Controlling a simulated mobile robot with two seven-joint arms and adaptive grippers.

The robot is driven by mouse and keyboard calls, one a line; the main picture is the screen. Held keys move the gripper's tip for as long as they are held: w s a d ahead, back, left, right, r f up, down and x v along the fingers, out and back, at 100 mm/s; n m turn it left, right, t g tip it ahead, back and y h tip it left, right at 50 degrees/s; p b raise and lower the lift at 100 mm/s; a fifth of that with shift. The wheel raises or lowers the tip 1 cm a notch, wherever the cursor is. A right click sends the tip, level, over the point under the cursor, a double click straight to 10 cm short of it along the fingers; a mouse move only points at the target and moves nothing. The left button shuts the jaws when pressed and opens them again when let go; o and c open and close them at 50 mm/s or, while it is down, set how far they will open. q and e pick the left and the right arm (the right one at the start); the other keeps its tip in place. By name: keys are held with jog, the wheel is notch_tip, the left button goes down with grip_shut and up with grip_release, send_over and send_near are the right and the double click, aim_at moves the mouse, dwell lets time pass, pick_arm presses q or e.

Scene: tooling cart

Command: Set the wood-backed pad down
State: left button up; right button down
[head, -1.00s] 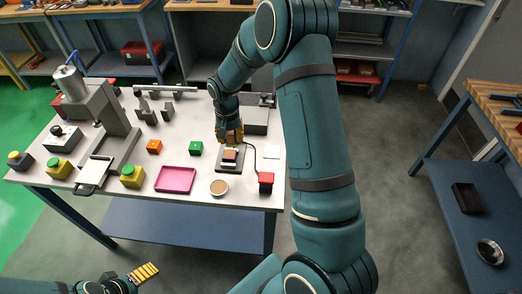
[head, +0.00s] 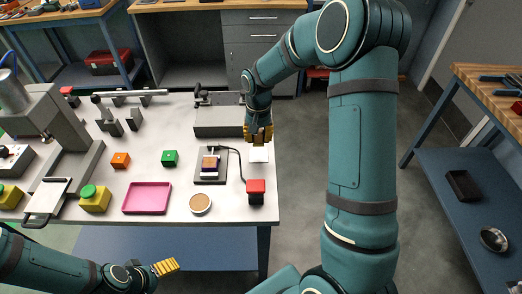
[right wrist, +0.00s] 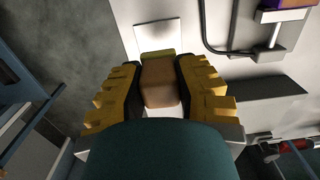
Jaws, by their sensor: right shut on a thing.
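The wood-backed pad (right wrist: 160,84), a brown block, is between the yellow fingers of my right gripper (right wrist: 160,88) in the right wrist view. The gripper is shut on it. In the head view my right gripper (head: 258,134) is over the right side of the table, at the far edge of a flat white square (head: 258,154). The square also shows in the wrist view (right wrist: 159,34), just beyond the pad.
A dark stand (head: 210,177) with a purple and tan piece is left of the square. A cable runs from it towards a red-topped black box (head: 256,192). A pink tray (head: 147,198), a round tan-topped disc (head: 200,204) and a green cube (head: 170,158) are further left.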

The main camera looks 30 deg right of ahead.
aim_at(259, 155)
jog(key=shift+f+b, duration=0.3)
jog(key=shift+f, duration=2.5)
jog(key=shift+f, duration=0.1)
jog(key=shift+f, duration=0.15)
jog(key=c, duration=0.8)
grip_release()
jog(key=shift+r, duration=0.2)
jog(key=shift+r, duration=0.25)
jog(key=r+p, duration=0.1)
jog(key=r, duration=1)
jog(key=shift+w+d+r+p, duration=0.2)
jog(key=shift+r+p, duration=0.1)
jog(key=shift+p, duration=0.05)
jog(key=shift+r, duration=0.1)
